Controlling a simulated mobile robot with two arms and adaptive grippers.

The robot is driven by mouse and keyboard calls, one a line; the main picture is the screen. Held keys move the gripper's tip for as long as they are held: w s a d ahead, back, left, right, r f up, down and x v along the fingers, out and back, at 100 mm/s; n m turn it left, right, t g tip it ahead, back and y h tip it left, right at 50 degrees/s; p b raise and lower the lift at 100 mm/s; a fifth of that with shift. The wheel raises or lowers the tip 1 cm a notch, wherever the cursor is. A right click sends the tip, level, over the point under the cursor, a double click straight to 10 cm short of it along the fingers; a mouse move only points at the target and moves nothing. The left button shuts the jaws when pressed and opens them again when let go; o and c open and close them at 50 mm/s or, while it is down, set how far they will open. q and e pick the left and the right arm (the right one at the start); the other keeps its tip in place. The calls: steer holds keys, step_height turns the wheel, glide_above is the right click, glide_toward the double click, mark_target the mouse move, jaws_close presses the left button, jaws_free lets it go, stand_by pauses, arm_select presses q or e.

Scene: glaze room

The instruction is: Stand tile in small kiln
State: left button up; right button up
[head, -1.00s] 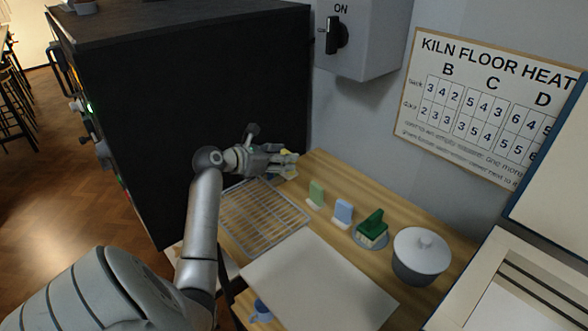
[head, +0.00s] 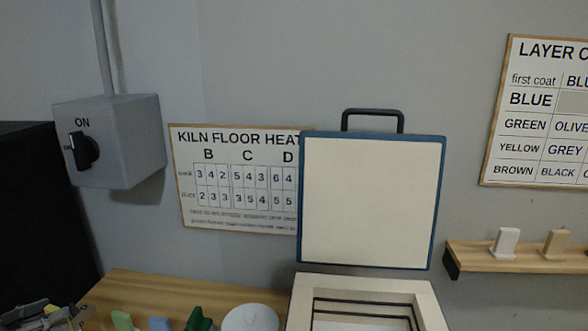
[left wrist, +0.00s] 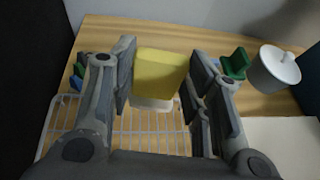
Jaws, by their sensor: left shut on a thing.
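A yellow tile (left wrist: 160,76) with a pale foot is held between the fingers of my left gripper (left wrist: 158,92) in the left wrist view. The gripper is shut on it, above the wire rack (left wrist: 140,128). In the head view my left gripper (head: 58,316) shows at the bottom left edge, partly cut off. The small kiln (head: 431,302) stands at bottom centre right with its lid (head: 372,205) raised. Dark bars cross its opening, and its inside is mostly cut off by the frame. My right gripper is out of view.
A green tile (head: 122,320), a blue tile (head: 159,323), a dark green object (head: 198,320) and a white-lidded pot (head: 250,318) stand on the wooden table (head: 150,291). A wall shelf (head: 520,255) holds pale tiles. A switch box (head: 125,140) hangs at left.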

arm_select(q)
steer(key=s+d+m+g+h, duration=0.2)
steer(key=d, duration=0.8)
steer(key=s+d+f+m+g+h, duration=0.1)
steer(key=s+d+m+h, duration=0.1)
steer(key=d, duration=0.8)
steer(key=s+d+f+m+g+h, duration=0.1)
steer(key=d+m+h, duration=0.3)
steer(key=d, duration=0.7)
steer(key=shift+s+g, duration=0.5)
steer(key=shift+g, duration=0.3)
steer(key=shift+a, duration=0.1)
